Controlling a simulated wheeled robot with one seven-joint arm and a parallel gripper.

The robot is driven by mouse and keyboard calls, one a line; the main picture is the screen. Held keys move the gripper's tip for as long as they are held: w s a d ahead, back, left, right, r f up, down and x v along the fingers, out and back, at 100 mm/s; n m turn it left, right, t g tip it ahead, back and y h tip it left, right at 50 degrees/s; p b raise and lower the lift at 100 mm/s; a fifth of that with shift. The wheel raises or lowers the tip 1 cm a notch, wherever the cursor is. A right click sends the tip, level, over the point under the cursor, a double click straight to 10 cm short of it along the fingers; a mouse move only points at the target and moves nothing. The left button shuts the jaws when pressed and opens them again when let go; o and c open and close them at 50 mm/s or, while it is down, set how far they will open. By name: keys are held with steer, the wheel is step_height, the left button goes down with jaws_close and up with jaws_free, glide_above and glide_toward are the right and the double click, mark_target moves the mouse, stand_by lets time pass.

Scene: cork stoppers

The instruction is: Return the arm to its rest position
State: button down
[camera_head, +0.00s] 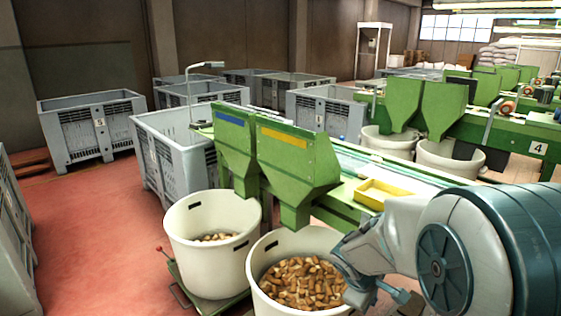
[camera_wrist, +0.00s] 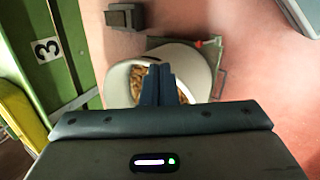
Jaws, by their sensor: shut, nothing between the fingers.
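My arm reaches in from the right edge in the head view. In the wrist view my gripper (camera_wrist: 158,85) has its two dark fingers together with nothing between them. The fingers point over a white tub of corks (camera_wrist: 200,62) and hide part of its contents. In the head view, the nearer white tub (camera_head: 256,262) holds many brown corks (camera_head: 302,284), and my arm covers its right side. My gripper's fingertips are hard to make out in the head view.
A second white tub (camera_head: 205,262) with fewer corks stands to the left. Green hoppers (camera_head: 290,160) hang over the tubs. A yellow tray (camera_head: 372,193) lies on the green sorting machine. Grey crates (camera_head: 165,165) stand behind. Red floor (camera_head: 90,240) is open at left.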

steer(key=s+a+r+m+y+p, duration=0.2)
steer(key=s+a+r+m+p, duration=0.1)
steer(key=s+r, duration=0.5)
steer(key=s+a+r+m+y+p, duration=0.2)
steer(key=s+r+m+p, duration=0.3)
steer(key=s+r, duration=0.3)
steer(key=shift+a+r+m, duration=0.6)
steer(key=shift+r+m, duration=0.3)
